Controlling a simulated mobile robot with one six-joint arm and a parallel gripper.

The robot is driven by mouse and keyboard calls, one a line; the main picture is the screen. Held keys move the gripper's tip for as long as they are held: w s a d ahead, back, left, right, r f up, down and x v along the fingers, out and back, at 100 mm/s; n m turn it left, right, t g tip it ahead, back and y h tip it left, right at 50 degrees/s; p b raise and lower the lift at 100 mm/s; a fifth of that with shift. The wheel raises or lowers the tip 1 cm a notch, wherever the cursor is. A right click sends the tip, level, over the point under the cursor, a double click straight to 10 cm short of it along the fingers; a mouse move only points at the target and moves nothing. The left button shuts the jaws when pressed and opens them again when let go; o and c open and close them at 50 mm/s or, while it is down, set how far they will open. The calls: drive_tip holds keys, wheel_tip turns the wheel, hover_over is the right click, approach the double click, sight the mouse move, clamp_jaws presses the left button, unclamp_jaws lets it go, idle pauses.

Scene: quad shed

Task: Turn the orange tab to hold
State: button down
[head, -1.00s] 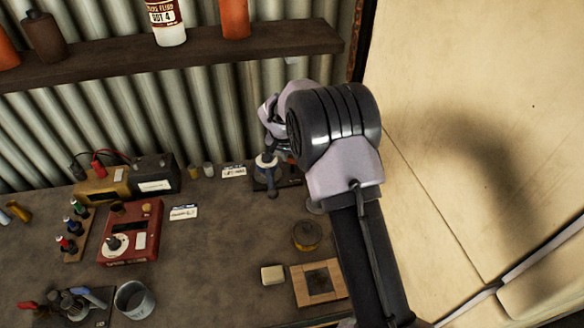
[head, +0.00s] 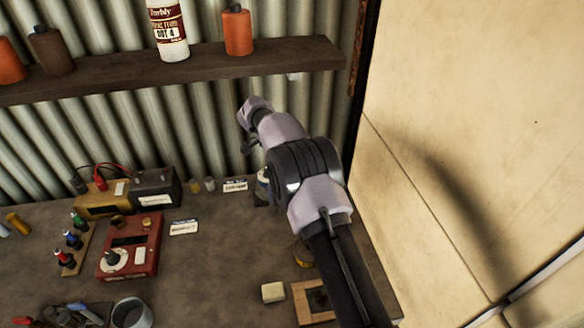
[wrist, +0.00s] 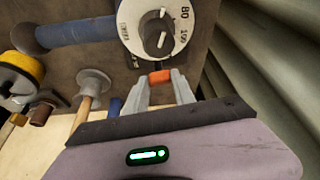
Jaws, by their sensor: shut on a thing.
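The orange tab (wrist: 160,77) sits at the lower edge of a white dial (wrist: 133,28) marked 80 and 100, in the wrist view. My gripper (wrist: 161,81) has its two pale fingers on either side of the tab and is shut on it. The dial has a grey knob at its middle. In the head view my arm covers most of the device, and the tab cannot be made out there.
In the head view a red box (head: 130,247) stands left on the bench; a corrugated wall rises behind.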

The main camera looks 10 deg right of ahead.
drive_tip(key=shift+r+m+g+p, duration=0.1)
drive_tip(key=shift+m+g+p, duration=0.3)
drive_tip(key=shift+m+p, duration=0.35)
drive_tip(key=shift+m, duration=0.25)
drive_tip(key=c, duration=1)
unclamp_jaws()
drive_tip(key=shift+c, duration=0.2)
drive_tip(key=p+v, duration=0.2)
drive_tip(key=v, duration=0.5)
drive_tip(key=shift+r+p, duration=0.2)
drive_tip(key=shift+p, duration=0.1)
drive_tip(key=shift+a, duration=0.1)
